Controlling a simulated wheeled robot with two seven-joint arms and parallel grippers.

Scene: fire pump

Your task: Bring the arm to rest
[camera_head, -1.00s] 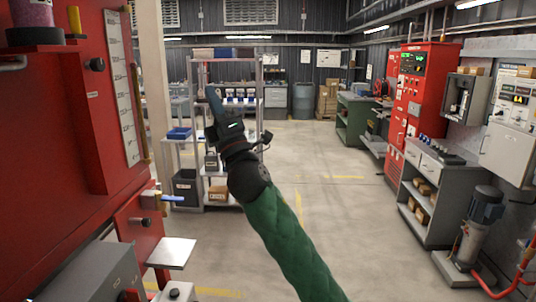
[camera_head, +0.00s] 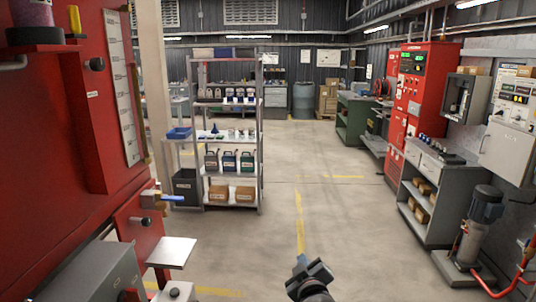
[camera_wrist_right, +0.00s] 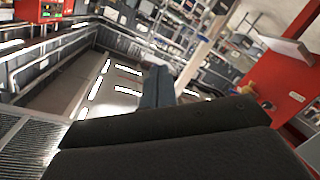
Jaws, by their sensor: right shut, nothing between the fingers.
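My right gripper (camera_head: 304,266) is low at the bottom edge of the head view, with most of its arm out of the frame below. Its fingers are together and empty. They also show in the right wrist view (camera_wrist_right: 158,87), side by side and pointing away over the floor. The gripper touches nothing that I can see. My left gripper is not in the head view.
A red machine (camera_head: 60,150) with a blue-handled valve (camera_head: 172,198) fills the left side. A shelf rack (camera_head: 232,150) stands behind. A grey bench (camera_head: 440,205), a red cabinet (camera_head: 412,100) and a pump (camera_head: 480,225) line the right. The middle floor is clear.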

